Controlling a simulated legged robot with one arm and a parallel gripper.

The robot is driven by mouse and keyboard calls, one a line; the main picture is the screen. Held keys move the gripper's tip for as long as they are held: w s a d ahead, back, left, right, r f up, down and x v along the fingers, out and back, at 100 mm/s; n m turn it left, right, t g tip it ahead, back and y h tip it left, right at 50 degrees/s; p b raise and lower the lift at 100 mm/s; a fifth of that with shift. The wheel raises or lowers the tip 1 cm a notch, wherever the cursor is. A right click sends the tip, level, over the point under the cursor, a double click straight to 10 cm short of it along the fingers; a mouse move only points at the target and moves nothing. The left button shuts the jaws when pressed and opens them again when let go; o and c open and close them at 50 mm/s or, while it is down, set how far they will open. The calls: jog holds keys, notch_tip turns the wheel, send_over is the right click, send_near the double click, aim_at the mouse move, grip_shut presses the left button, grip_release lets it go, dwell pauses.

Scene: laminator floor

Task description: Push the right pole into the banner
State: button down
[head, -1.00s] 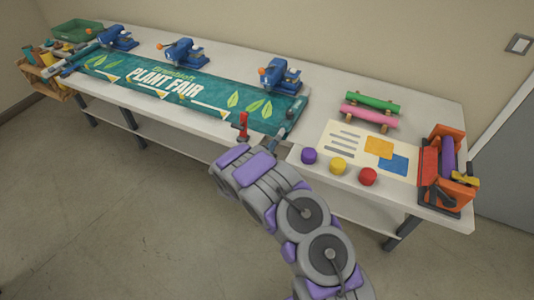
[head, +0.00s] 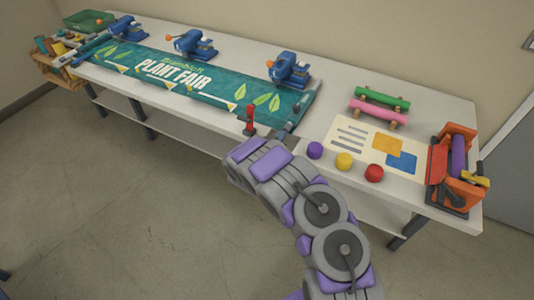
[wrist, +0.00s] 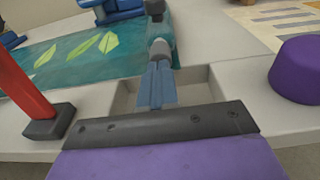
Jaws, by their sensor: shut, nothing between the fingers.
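The teal banner (head: 190,78) reading "PLANT FAIR" lies flat along the long bench. The right pole (head: 307,104) runs along the banner's right edge, from the back toward the front. In the wrist view this dark teal pole (wrist: 159,22) has a grey rounded end (wrist: 160,48) facing me. My gripper (head: 284,134) is shut and empty at the bench's front edge, in line with the pole. Its blue-grey fingers (wrist: 157,68) meet the pole's end in the wrist view; whether they touch it I cannot tell. How deep the pole sits in the banner is hidden.
A red upright handle (head: 249,120) stands left of my gripper. Purple (head: 314,150), yellow (head: 344,161) and red (head: 374,172) knobs line the front edge to its right. Blue clamps (head: 288,68) stand behind the banner. An orange tool holder (head: 456,168) fills the right end.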

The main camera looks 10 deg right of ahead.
jog(key=w+a+p+v, duration=0.1)
jog(key=p+v, duration=0.2)
jog(key=v, duration=0.9)
jog(key=s+d+r+m+g+h, duration=0.3)
jog(key=d+r+m, duration=0.1)
jog(key=d+r, duration=0.35)
jog(key=s+d+r+m+g+h, duration=0.3)
jog(key=d+r+m+h, duration=0.15)
jog(key=d+r, duration=0.35)
jog(key=s+d+r+m+g+y, duration=0.1)
jog(key=s+d+r+m+g, duration=0.35)
jog(key=s, duration=0.35)
jog(key=s+d+r+m+g+y, duration=0.1)
jog(key=s+d+r+m+g, duration=0.3)
jog(key=s+r+m, duration=0.25)
jog(key=s+a+m+g+y, duration=0.3)
jog(key=s+m+y, duration=0.4)
jog(key=s, duration=1.1)
jog(key=s+a+m+t+y, duration=0.2)
jog(key=s+a+y, duration=0.6)
jog(key=a, duration=0.8)
jog(key=shift+s, duration=1.2)
jog(key=shift+m, duration=0.25)
